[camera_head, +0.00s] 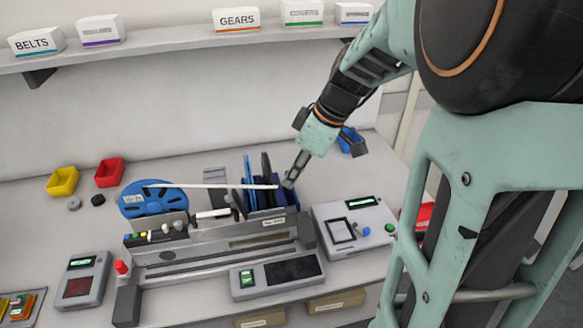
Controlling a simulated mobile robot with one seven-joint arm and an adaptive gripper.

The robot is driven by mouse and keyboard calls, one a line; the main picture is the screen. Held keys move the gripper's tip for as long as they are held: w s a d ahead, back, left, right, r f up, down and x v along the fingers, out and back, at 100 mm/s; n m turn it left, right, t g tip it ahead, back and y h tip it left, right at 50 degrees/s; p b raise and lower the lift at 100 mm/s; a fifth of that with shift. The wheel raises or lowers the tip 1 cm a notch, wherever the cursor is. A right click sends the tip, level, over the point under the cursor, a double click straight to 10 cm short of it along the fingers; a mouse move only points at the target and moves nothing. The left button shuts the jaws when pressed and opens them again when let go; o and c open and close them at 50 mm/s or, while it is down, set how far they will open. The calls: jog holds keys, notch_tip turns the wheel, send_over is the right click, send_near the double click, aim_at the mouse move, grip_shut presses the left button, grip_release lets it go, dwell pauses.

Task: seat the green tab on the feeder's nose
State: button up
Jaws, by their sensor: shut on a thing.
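My gripper (289,182) is above the right part of the grey bench machine (215,255), close to the blue rack (275,199). It is shut on the right end of a long thin white strip (215,187). The strip runs nearly level to the left, passing in front of the blue reel (152,199). I cannot make out a separate green tab at the gripper or on the strip. I cannot tell which part is the feeder's nose, or whether the strip touches the reel.
A grey box with a screen (355,228) stands right of the machine, and another (82,278) stands left. A yellow bin (62,182) and a red bin (109,172) sit at the back left. A blue bin (352,141) lies behind my gripper. A shelf (170,48) with labelled boxes runs above.

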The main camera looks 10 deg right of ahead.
notch_tip(320, 180, down, 6)
jog(key=b, duration=0.3)
jog(key=shift+f+b, duration=0.7)
jog(key=shift+b, duration=0.35)
jog(key=shift+f+b, duration=0.6)
jog(key=shift+b, duration=0.05)
jog(key=o, duration=0.9)
jog(key=shift+r, duration=0.1)
